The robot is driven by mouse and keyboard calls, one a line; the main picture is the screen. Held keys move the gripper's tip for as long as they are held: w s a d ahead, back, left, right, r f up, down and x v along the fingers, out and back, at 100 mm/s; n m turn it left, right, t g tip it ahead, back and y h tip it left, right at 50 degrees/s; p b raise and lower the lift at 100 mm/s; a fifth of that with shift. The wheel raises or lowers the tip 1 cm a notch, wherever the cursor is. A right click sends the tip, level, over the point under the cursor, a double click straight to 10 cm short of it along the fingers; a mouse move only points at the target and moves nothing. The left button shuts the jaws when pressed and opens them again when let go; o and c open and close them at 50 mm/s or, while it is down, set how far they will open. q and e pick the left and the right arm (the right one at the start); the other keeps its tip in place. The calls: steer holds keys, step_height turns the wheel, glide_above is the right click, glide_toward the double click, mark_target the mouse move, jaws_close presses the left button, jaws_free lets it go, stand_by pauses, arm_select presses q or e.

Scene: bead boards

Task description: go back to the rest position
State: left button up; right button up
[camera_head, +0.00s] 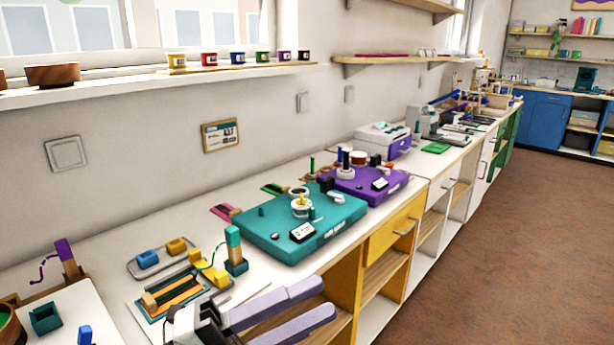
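My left gripper (325,298) reaches in at the bottom centre, in front of the counter's front edge. Its two pale purple fingers point right and stand apart with a gap between them, and nothing shows between them. Its dark and white body hides part of the counter edge behind it. My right gripper is not in view.
The white counter (100,245) runs from lower left to upper right. On it stand a teal box (270,243), a purple box (350,187), a tray with yellow and blue blocks (147,259) and a teal block stand (236,265). The brown floor (500,240) at right is clear.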

arm_select(q)
steer(key=w+a+f+n+t+y, duration=0.2)
steer(key=a+f+n+t+y, duration=0.4)
steer(key=f+n, duration=0.45)
steer(key=w+a+f+n+t+y, duration=0.1)
steer(key=a+f+n+t+y, duration=0.3)
steer(key=f+n+y, duration=0.65)
steer(key=s+a+f+n+g, duration=0.2)
steer(key=s+f+n+g, duration=0.2)
steer(key=s+f, duration=0.4)
steer(key=s+a+f+n+g+y, duration=0.1)
steer(key=s+a+f+n+g, duration=0.2)
steer(key=s+f, duration=0.5)
step_height(320, 180, down, 3)
steer(key=shift+s+a+n+g, duration=0.2)
steer(key=shift+s+n+g, duration=0.2)
steer(key=shift+n+g, duration=0.25)
